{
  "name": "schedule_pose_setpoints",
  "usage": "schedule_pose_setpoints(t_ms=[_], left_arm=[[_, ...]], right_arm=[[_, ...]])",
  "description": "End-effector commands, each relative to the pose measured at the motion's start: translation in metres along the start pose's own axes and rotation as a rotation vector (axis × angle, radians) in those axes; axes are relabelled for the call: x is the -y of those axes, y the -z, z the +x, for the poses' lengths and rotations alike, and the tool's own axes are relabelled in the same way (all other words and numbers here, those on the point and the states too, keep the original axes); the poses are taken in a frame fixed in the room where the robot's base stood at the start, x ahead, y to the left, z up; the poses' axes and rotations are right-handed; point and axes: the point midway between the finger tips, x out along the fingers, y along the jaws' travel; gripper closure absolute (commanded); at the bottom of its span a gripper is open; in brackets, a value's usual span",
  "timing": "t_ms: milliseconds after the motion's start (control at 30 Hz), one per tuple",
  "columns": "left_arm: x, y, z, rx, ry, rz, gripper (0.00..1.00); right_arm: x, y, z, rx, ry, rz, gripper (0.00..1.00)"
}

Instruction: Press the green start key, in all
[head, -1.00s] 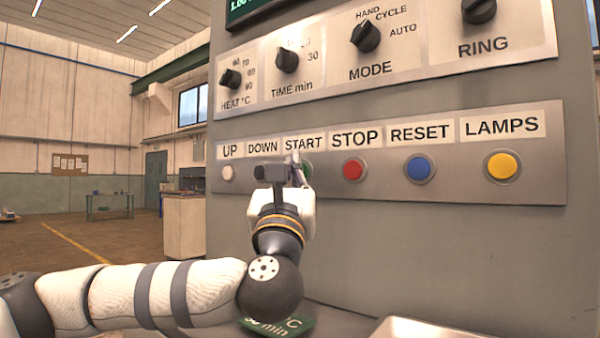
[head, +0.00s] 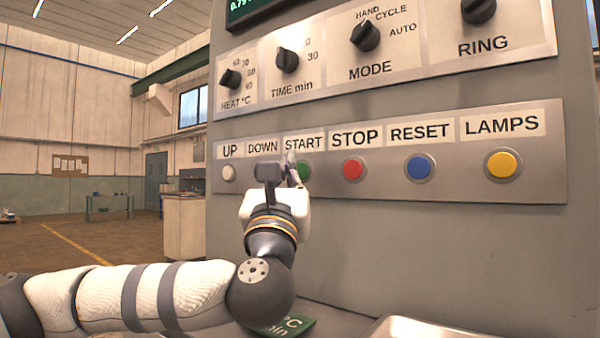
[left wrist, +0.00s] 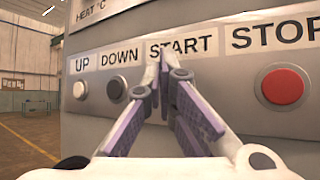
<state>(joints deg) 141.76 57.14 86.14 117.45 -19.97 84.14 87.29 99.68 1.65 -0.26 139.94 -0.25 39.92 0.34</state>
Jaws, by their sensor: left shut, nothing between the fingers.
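The green start key (head: 304,169) sits under the START label (head: 304,143) on the lower panel in the head view, partly covered on its left by my left gripper. My left gripper (head: 291,168) is shut and empty, its fingertips pointing at the panel just in front of the key. I cannot tell whether they touch it. In the left wrist view the closed fingertips (left wrist: 162,60) stand before the START label (left wrist: 180,48) and hide the green key. My right gripper is not in view.
A white UP key (head: 229,173) is to the left; red STOP (head: 353,169), blue RESET (head: 420,167) and yellow LAMPS (head: 503,165) keys are to the right. The dark DOWN key (left wrist: 117,89) shows in the left wrist view. Knobs sit above; a display (head: 243,8) is cut off at the top.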

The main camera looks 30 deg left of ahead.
Motion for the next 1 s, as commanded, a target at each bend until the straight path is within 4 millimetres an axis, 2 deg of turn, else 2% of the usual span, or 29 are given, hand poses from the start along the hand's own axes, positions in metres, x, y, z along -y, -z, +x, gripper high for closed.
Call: schedule_pose_setpoints(t_ms=[267, 733, 1000], left_arm=[[-0.001, -0.001, -0.001, 0.001, 0.0, 0.0, 1.0], [-0.023, -0.024, -0.031, 0.002, 0.0, -0.001, 1.0], [-0.026, -0.026, -0.035, 0.001, -0.001, 0.0, 1.0]], right_arm=[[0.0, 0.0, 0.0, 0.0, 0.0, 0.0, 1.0], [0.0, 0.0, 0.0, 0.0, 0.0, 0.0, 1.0], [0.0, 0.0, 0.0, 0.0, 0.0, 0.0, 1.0]])
